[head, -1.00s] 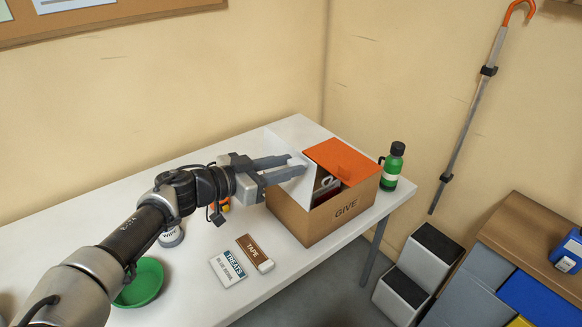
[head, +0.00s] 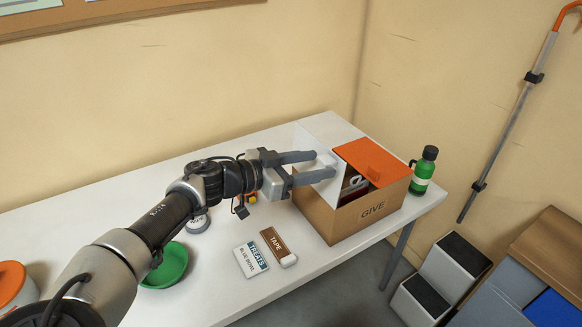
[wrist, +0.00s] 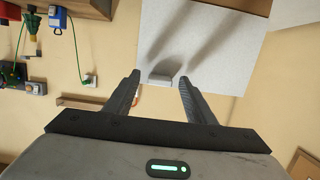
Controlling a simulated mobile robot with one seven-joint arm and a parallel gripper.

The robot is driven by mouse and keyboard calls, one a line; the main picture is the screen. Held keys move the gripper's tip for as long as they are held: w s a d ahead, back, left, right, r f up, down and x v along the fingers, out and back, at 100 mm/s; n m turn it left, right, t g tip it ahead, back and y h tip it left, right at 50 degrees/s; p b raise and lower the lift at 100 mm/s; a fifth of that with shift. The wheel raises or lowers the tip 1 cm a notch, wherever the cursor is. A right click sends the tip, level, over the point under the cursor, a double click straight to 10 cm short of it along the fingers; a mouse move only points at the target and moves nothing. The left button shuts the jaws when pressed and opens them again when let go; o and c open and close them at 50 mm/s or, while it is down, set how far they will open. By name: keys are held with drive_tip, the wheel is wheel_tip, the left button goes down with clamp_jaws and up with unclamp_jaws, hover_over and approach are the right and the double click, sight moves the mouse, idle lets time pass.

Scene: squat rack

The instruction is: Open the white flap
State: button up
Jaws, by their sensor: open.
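The cardboard box marked GIVE (head: 362,213) stands on the table. Its white flap (head: 328,187) is tilted up at the box's left side, and the box is partly open beside it. In the wrist view the white flap (wrist: 225,50) fills the upper middle, with a small pale tab (wrist: 160,79) at its lower edge. My gripper (head: 325,164) is open at the flap, its fingers partly covering it. In the wrist view the fingertips (wrist: 159,78) lie on either side of the tab; contact cannot be told. The orange flap (head: 365,154) lies across the box's far side.
A dark red item (head: 354,189) shows inside the box. A green bottle (head: 423,170) stands right of it. A TAPE block (head: 273,243), a TREATS card (head: 251,260) and a green bowl (head: 168,267) lie in front and left.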

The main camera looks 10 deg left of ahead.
drive_tip(key=v, duration=1.7)
drive_tip(key=shift+d+f, duration=0.1)
drive_tip(key=s+d+f+n+g+y+p, duration=0.1)
drive_tip(key=d+f+g+y+p, duration=0.25)
drive_tip(key=d, duration=0.65)
drive_tip(key=s+d+n+g+y+p, duration=0.15)
drive_tip(key=d+g+y, duration=0.25)
drive_tip(key=d+g, duration=0.45)
drive_tip(key=s+d+r+n+t+y+p, duration=0.1)
drive_tip(key=s+d+r+n+t+p, duration=0.1)
drive_tip(key=r, duration=0.5)
drive_tip(key=s+d+r+n+t+y+p, duration=0.2)
drive_tip(key=s+d+r+n+t, duration=0.1)
drive_tip(key=r, duration=0.4)
drive_tip(key=s+d+r+n+t+y+p, duration=0.2)
drive_tip(key=s+d+r+n+t+p, duration=0.1)
drive_tip(key=s+r, duration=0.3)
drive_tip(key=shift+s+d+r+t, duration=0.3)
drive_tip(key=shift+d+r, duration=0.4)
drive_tip(key=shift+r, duration=0.05)
